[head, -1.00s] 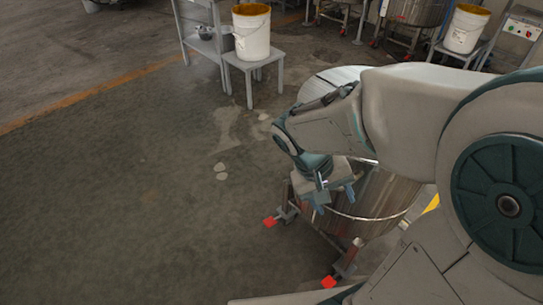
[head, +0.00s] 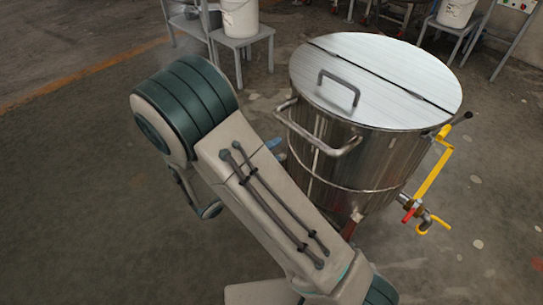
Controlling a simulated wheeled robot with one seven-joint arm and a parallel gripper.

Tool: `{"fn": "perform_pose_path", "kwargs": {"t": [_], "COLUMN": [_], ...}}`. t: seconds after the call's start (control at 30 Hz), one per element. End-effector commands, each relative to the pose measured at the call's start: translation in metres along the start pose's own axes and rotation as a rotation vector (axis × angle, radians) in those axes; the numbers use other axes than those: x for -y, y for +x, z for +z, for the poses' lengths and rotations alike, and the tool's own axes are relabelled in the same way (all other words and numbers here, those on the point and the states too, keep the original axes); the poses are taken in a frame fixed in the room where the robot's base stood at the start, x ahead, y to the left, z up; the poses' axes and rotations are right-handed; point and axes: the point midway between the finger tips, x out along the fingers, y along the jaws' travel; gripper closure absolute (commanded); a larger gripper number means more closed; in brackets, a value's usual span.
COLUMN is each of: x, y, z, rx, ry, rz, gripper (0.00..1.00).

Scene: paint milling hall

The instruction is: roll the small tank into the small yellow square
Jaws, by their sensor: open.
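The small tank (head: 340,165) is a round steel vessel with a flat, shiny lid (head: 385,80). It stands upright right of centre in the head view. A push bar (head: 325,147) sticks out on its near left side. A yellow lever and a valve (head: 422,214) are on its right side. My arm crosses in front and hides the lower left of the tank and most of its wheels. My gripper (head: 277,149) is almost wholly hidden behind my arm; only a bluish bit shows just below the push bar's left end. Contact cannot be told. No yellow floor square is in view.
A white bucket (head: 240,17) stands on a small grey stool (head: 243,40) at the back, beside a grey metal table (head: 190,27). Another bucket (head: 456,11) stands on a stand at the back right. The floor (head: 75,190) at left is clear.

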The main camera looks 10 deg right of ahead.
Motion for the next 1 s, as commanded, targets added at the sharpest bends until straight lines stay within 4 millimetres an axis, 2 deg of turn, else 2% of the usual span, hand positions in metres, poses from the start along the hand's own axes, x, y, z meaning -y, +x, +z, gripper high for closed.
{"fn": "perform_pose_path", "kwargs": {"t": [0.7, 1.0], "x": [0.002, 0.000], "y": [0.098, 0.116], "z": [0.002, 0.001], "rx": [0.007, 0.004], "ry": [0.000, 0.000], "rz": [-0.002, -0.002], "gripper": [0.45, 0.45]}}
